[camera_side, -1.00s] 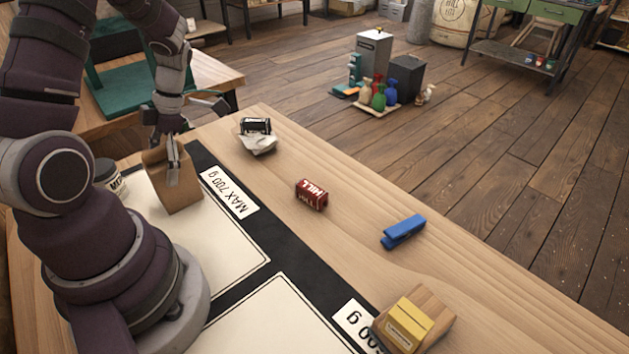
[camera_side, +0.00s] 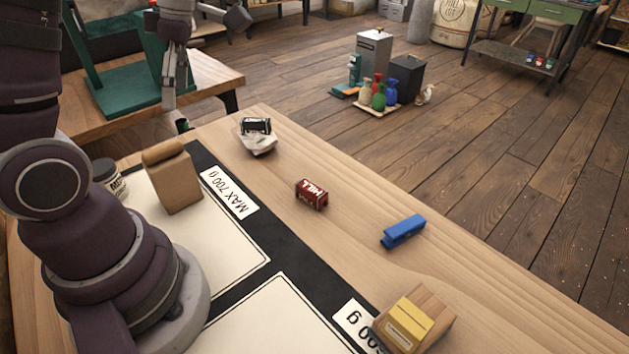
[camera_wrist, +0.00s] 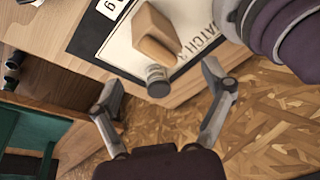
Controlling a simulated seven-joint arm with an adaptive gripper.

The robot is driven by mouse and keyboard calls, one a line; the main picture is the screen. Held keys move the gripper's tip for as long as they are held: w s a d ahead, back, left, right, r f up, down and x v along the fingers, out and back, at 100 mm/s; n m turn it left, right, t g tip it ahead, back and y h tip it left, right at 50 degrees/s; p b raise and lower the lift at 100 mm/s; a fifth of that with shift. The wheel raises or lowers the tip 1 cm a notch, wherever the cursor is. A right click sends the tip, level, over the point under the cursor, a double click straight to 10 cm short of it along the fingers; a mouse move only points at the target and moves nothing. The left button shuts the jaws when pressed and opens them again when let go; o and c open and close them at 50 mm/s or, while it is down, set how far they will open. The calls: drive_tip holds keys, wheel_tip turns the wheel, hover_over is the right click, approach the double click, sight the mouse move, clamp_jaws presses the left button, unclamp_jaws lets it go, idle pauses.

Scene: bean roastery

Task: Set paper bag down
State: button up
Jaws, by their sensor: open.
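The brown paper bag (camera_side: 175,185) stands upright, with a folded top, on the far end of the cream panel (camera_side: 215,250) near the "MAX 700 g" label (camera_side: 230,192). The bag also shows at the top of the wrist view (camera_wrist: 154,30). My gripper (camera_wrist: 163,95) is open and empty, its two fingers spread wide. It is well apart from the bag, raised beyond it at the top left of the side view. The bag's underside and far face are hidden in the side view.
A lidded jar (camera_side: 106,178) stands close beside the bag. A red tin (camera_side: 312,194), a blue clip (camera_side: 403,231), a black can (camera_side: 255,126) on a crumpled white cloth and a yellow box on a wooden block (camera_side: 440,308) occupy the table. The nearer cream panel (camera_side: 275,320) is clear.

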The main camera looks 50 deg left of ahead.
drive_tip(key=d+r+m+t, duration=0.1)
drive_tip(key=d+m+t, duration=0.3)
drive_tip(key=m, duration=1)
drive_tip(key=d+r+m+t, duration=0.1)
drive_tip(key=d+m+t, duration=0.3)
drive_tip(key=d+m, duration=0.6)
drive_tip(key=m, duration=0.5)
drive_tip(key=shift+s+d+t+h, duration=0.2)
drive_tip(key=shift+d+t+h, duration=0.1)
drive_tip(key=shift+d, duration=0.1)
